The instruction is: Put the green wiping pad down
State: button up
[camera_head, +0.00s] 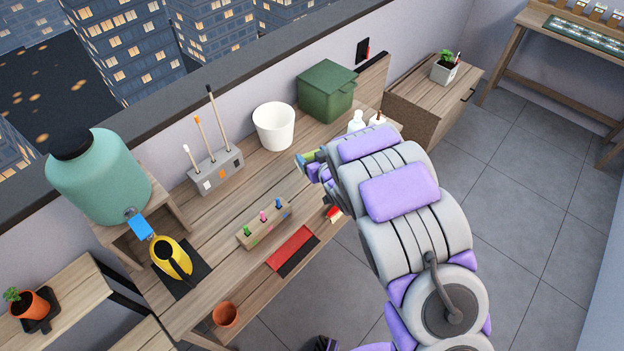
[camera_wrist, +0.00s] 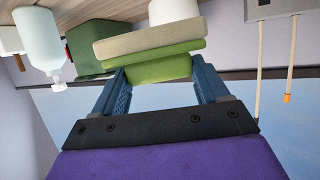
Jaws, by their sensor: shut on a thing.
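The green wiping pad (camera_wrist: 158,68) has a beige layer along one side. My gripper (camera_wrist: 160,75) has blue fingers and is shut on the pad, with one finger at each end. In the head view a small part of the pad (camera_head: 308,156) shows at the tip of my gripper (camera_head: 316,164), over the right part of the wooden bench (camera_head: 215,235). The gap between pad and bench top cannot be judged. My arm hides part of the bench's right end.
A white bin (camera_head: 273,127) and a green lidded box (camera_head: 326,92) stand behind my gripper. A tool holder (camera_head: 216,169), a peg block (camera_head: 264,224) and a red-black tray (camera_head: 291,251) lie to the left. White bottles (camera_head: 356,122) stand close by. Bare wood shows between them.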

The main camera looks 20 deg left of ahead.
jog(key=f, duration=0.2)
jog(key=a+f+b, duration=0.1)
jog(key=f, duration=0.3)
jog(key=shift+a+f, duration=0.3)
jog(key=shift+a, duration=0.05)
jog(key=f, duration=0.1)
jog(key=d+f+b, duration=0.1)
jog(key=f, duration=0.1)
jog(key=shift+d, duration=0.1)
jog(key=o, duration=1.1)
jog(key=shift+a, duration=0.4)
jog(key=shift+o, duration=0.2)
jog(key=shift+d, duration=0.2)
jog(key=shift+s+d+r, duration=0.2)
jog(key=shift+s+d, duration=0.15)
jog(key=shift+d, duration=0.1)
jog(key=p+v, duration=0.2)
jog(key=v, duration=0.8)
jog(key=shift+s+d+r, duration=0.15)
jog(key=shift+s+r, duration=0.05)
jog(key=shift+s, duration=0.05)
